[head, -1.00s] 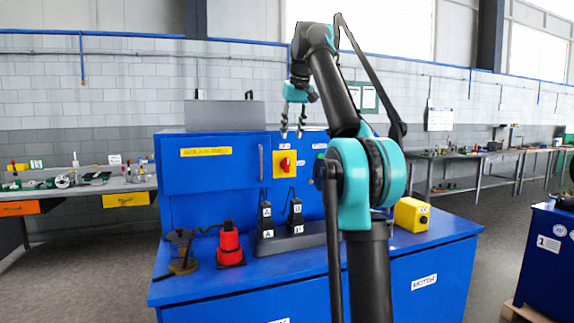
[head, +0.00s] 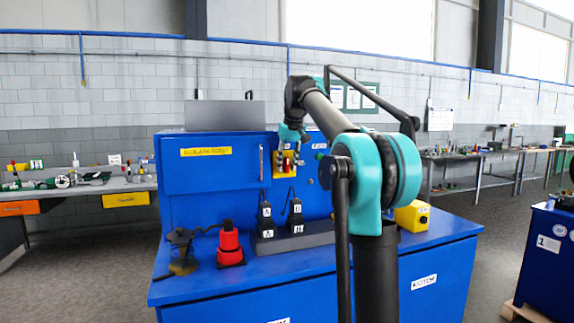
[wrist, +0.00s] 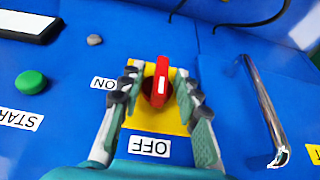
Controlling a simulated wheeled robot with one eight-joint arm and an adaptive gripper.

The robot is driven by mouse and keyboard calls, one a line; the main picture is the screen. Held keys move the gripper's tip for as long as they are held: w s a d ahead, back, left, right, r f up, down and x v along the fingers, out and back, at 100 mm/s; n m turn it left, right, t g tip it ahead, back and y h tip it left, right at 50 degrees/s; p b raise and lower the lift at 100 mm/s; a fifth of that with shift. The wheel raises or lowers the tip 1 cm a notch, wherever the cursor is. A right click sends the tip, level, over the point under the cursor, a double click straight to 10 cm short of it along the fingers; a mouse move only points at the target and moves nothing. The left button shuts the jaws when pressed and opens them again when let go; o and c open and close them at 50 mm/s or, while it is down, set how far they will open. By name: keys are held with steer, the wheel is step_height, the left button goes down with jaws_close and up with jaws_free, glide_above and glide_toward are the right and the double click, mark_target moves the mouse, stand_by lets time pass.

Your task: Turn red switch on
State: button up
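The red switch (wrist: 158,84) sits on a yellow plate (wrist: 143,123) on the blue panel. In the wrist view its handle points up and down in the picture. A white OFF label (wrist: 148,147) is below it and an ON label (wrist: 103,83) is left of it; both read upside down. My gripper (wrist: 160,79) is open, with one finger on each side of the handle. I cannot tell whether the fingers touch it. In the head view my gripper (head: 290,158) is in front of the plate and hides most of the switch.
A green button (wrist: 31,82) with a START label (wrist: 18,119) is to the left in the wrist view; a metal handle (wrist: 268,110) is to the right. Below the panel, black plug-like devices (head: 265,220), a red device (head: 230,246) and a yellow box (head: 412,216) stand on the blue bench.

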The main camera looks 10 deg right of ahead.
steer(key=shift+c, duration=0.6)
jaws_close()
steer(key=shift+d, duration=0.1)
steer(key=y, duration=0.3)
steer(key=shift+d+m+g+y, duration=0.2)
steer(key=shift+m+g+y, duration=0.1)
steer(key=shift+m, duration=0.1)
steer(key=shift+w+d+f+m+y, duration=0.15)
steer(key=shift+m+y, duration=0.45)
steer(key=shift+y, duration=1.6)
steer(key=shift+s+a+f+m+y, duration=0.15)
steer(key=shift+m+y, duration=0.45)
steer(key=shift+y, duration=1.6)
steer(key=shift+w+d+f+m+y, duration=0.15)
steer(key=shift+m+y, duration=0.45)
steer(key=shift+y, duration=1.6)
